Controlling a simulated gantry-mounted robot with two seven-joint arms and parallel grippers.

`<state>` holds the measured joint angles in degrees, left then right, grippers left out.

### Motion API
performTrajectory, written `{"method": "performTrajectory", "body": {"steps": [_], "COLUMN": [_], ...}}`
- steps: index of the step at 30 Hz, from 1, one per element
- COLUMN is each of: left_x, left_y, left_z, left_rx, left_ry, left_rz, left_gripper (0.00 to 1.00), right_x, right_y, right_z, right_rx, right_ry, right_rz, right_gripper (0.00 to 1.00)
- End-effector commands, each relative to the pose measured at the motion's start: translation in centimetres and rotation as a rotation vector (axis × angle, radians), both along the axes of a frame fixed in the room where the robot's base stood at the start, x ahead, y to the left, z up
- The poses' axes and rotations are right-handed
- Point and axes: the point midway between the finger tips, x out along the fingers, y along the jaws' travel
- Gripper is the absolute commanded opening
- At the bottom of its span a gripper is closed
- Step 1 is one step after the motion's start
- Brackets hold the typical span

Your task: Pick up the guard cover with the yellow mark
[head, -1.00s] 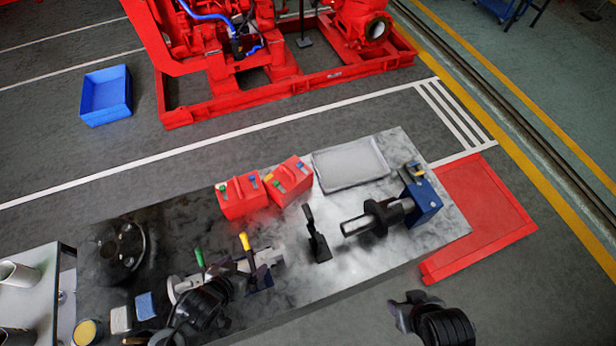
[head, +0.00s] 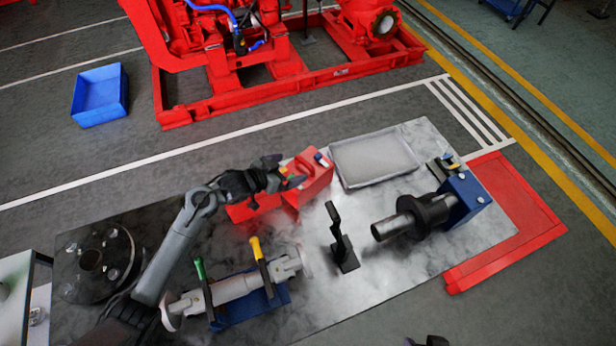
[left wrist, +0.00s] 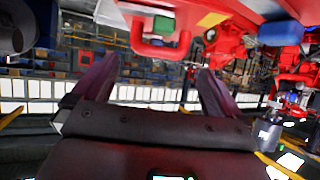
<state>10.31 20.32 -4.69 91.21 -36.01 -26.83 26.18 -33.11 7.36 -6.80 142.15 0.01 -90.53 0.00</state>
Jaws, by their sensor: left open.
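Two red guard covers stand side by side at the back of the bench. The right one (head: 318,180) carries small coloured marks, with yellow and green near its left end and blue at its right end. The left one (head: 245,210) is partly hidden behind my arm. My left gripper (head: 283,171) is open over the near left part of the right cover. In the left wrist view the open, empty fingers (left wrist: 155,78) point towards a red cover with a handle (left wrist: 150,48); green, yellow and blue marks show there. Only a dark sliver of my right arm shows at the bottom edge.
A grey tray (head: 375,158) lies right of the covers. A black upright bracket (head: 343,245), a shaft on a blue block (head: 465,200) and a grey shaft with green and yellow handles (head: 232,290) stand nearer. A dark flange (head: 95,262) lies left.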

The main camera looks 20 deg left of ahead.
Motion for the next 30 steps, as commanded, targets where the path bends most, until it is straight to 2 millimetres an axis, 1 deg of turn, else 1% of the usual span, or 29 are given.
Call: {"method": "performTrajectory", "body": {"steps": [3,10,16,21,30], "left_x": [0.9,1.7,3.4,4.6,4.9], "left_y": [-0.5,-1.0,-2.0,-2.5,-2.6], "left_z": [-0.5,-1.3,-2.9,-3.7,-3.8], "left_rx": [-0.001,-0.002,-0.002,0.000,0.002], "left_ry": [0.000,0.002,0.002,0.001,0.000], "left_rz": [0.000,0.000,0.000,0.000,0.000], "left_gripper": [1.00,1.00,1.00,1.00,1.00], "right_x": [0.0,0.0,-0.1,-0.1,-0.1], "right_y": [0.1,0.3,0.4,0.4,0.3], "right_z": [-0.1,-0.2,-0.3,-0.5,-0.5], "right_rx": [0.004,0.009,0.013,0.013,0.009], "right_ry": [0.000,0.000,0.002,0.003,0.003], "right_rz": [-0.001,-0.004,-0.006,-0.006,-0.003], "right_gripper": [0.49,0.49,0.49,0.49,0.49]}}
